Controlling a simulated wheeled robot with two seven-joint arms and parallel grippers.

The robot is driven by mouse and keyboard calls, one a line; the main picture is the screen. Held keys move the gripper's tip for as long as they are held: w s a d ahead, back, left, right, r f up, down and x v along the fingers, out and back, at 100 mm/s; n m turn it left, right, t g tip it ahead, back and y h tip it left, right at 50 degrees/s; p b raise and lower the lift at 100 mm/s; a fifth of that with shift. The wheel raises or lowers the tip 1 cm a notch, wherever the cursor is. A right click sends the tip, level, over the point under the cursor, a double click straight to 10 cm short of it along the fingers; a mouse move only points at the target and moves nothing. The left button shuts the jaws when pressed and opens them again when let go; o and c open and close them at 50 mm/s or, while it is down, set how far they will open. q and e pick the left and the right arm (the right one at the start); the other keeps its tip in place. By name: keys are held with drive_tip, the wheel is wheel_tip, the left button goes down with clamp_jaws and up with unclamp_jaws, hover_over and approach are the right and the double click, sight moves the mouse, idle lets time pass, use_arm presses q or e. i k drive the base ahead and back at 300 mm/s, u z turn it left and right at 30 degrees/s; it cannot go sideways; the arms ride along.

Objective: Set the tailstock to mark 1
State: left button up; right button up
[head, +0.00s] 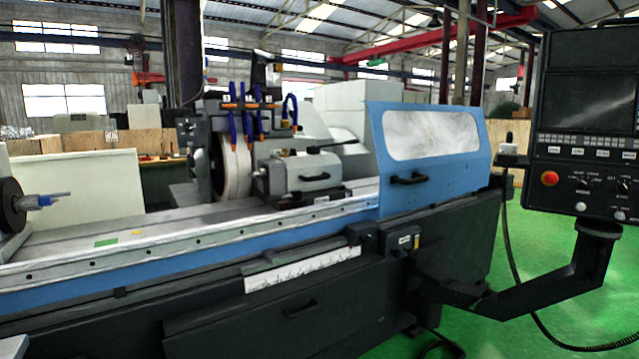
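The tailstock appears to be the grey block (305,170) on the machine's table, right of the grinding wheel (234,170). A short round nose on it faces left. A dark round head with a grey and blue centre (45,201) stands at the left edge, cut off by the frame. A green patch (106,243) and a smaller yellow patch (138,232) lie on the table (185,225) between them. I cannot read a number on either. A white strip with dark markings (303,270) is on the machine's front, too small to read. Neither gripper is in view.
A blue door with a window (430,150) stands right of the tailstock. The control panel (585,130) hangs at the right on a dark arm (520,292). Blue hoses (246,121) hang near the wheel. Green floor (590,310) is open at the lower right.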

sight(318, 177)
drive_tip(key=z, duration=0.65)
drive_tip(key=i, duration=0.45)
drive_tip(key=z, duration=0.8)
drive_tip(key=i, duration=1.7)
drive_tip(key=u, duration=1.15)
drive_tip(key=i, duration=0.65)
drive_tip(key=u, duration=0.85)
